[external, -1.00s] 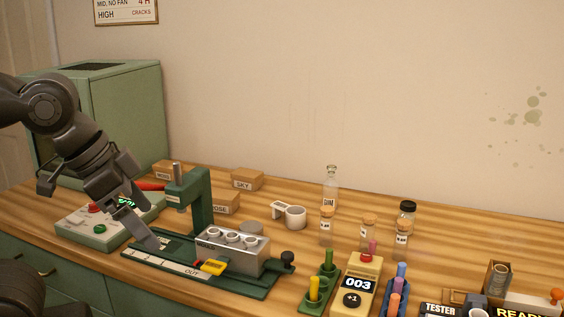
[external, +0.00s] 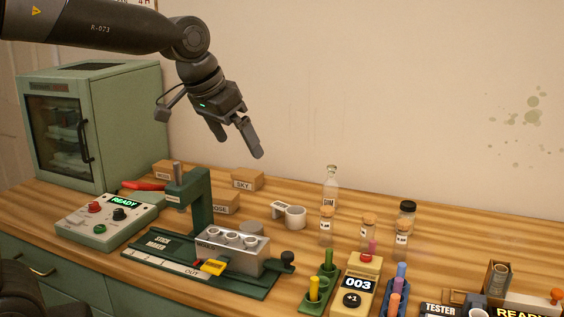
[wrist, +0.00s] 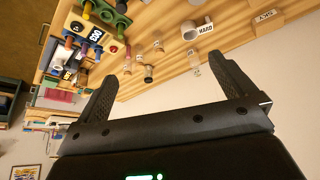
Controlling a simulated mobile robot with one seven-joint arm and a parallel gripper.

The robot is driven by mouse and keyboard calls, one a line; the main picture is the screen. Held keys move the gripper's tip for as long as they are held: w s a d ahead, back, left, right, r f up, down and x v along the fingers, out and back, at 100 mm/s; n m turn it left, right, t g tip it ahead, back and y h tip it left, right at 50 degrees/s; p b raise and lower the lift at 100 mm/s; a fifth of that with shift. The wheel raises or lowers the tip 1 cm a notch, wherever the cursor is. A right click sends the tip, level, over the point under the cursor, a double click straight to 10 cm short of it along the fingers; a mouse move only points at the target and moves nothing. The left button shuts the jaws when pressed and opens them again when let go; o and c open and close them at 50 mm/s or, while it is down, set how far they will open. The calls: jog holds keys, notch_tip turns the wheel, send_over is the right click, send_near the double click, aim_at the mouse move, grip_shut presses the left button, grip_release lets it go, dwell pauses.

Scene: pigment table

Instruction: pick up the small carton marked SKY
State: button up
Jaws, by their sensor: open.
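The small carton marked SKY (external: 246,180) is a brown box on the wooden counter near the back wall, behind the green stick maker. My gripper (external: 237,148) is open and empty, raised in the air above the carton in the picture, with its fingers pointing down. In the wrist view, my two dark fingers (wrist: 165,70) are spread apart with nothing between them. A brown labelled carton, apparently SKY (wrist: 266,20), shows at the upper right there, beyond the fingers.
Another carton (external: 163,169) stands left of SKY, and one partly hidden carton (external: 226,203) sits in front. The green press arm (external: 190,187), a white mug (external: 295,217) and a glass bottle (external: 330,185) stand nearby. A green oven (external: 130,120) is at left.

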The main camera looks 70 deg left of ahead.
jog(key=w+a+f+n, duration=0.1)
jog(key=w+a+f, duration=0.1)
jog(key=w+a, duration=0.65)
jog(key=n+g+y, duration=0.2)
jog(key=n, duration=0.2)
send_near(247, 172)
jog(key=x, duration=0.4)
jog(key=shift+s+a+f, duration=0.1)
jog(key=x, duration=0.6)
jog(key=shift+d, duration=0.25)
jog(key=c, duration=1)
